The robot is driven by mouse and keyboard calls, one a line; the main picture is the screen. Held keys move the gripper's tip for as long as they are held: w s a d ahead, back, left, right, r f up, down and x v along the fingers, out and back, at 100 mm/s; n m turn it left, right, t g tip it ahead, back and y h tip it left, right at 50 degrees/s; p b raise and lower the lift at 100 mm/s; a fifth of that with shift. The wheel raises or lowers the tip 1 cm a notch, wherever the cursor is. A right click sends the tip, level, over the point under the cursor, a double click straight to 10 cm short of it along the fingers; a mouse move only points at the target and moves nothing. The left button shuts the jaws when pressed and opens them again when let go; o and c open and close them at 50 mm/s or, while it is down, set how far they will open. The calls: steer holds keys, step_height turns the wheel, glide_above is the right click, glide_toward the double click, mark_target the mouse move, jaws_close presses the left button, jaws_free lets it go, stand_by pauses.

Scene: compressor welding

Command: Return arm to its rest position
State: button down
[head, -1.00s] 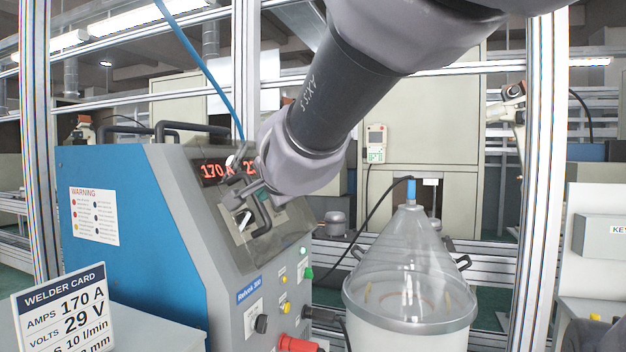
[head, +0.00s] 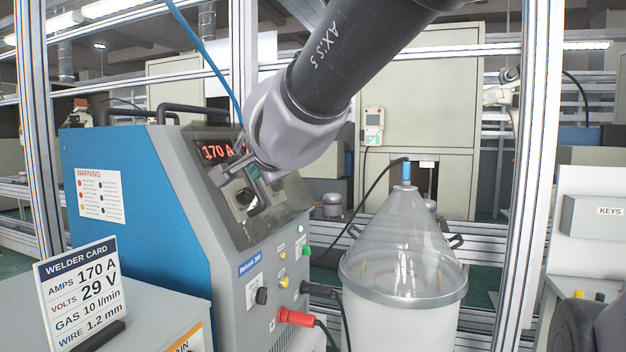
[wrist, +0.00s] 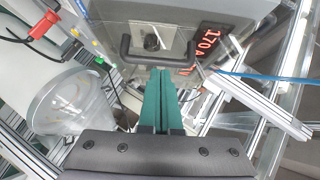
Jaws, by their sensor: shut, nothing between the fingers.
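My arm comes down from the top right in the head view and ends at the front of the blue and grey welding machine (head: 140,200). My gripper (head: 240,172) is in front of the machine's upper panel, near its red display (head: 214,151) and dark handle (head: 262,200). In the wrist view my gripper (wrist: 158,75) shows as two green fingers lying together, with nothing between them. Their tips point at the handle (wrist: 158,48); whether they touch it I cannot tell.
A drum with a clear cone lid (head: 403,250) stands right of the machine. A welder card (head: 82,290) stands at the lower left. A blue hose (head: 205,50) and aluminium posts (head: 537,150) are near my arm. A KEYS box (head: 597,218) is at the right.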

steer(key=s+a+f, duration=0.1)
steer(key=s+a, duration=0.2)
steer(key=w+d+r+n, duration=0.2)
steer(key=d+r, duration=0.1)
steer(key=d, duration=0.4)
steer(key=w+d+r+n, duration=0.2)
steer(key=w+d+r, duration=0.15)
steer(key=d, duration=0.45)
steer(key=s+d+f+g+h, duration=0.1)
steer(key=d+f, duration=0.1)
steer(key=d, duration=0.7)
steer(key=s+d+f+g+h, duration=0.1)
steer(key=s+d+f+g, duration=0.1)
steer(key=d, duration=0.7)
steer(key=s+d+f+g+h, duration=0.2)
steer(key=d+f, duration=0.1)
steer(key=d, duration=0.6)
steer(key=shift+s+d+f, duration=0.25)
steer(key=shift+d+f, duration=0.15)
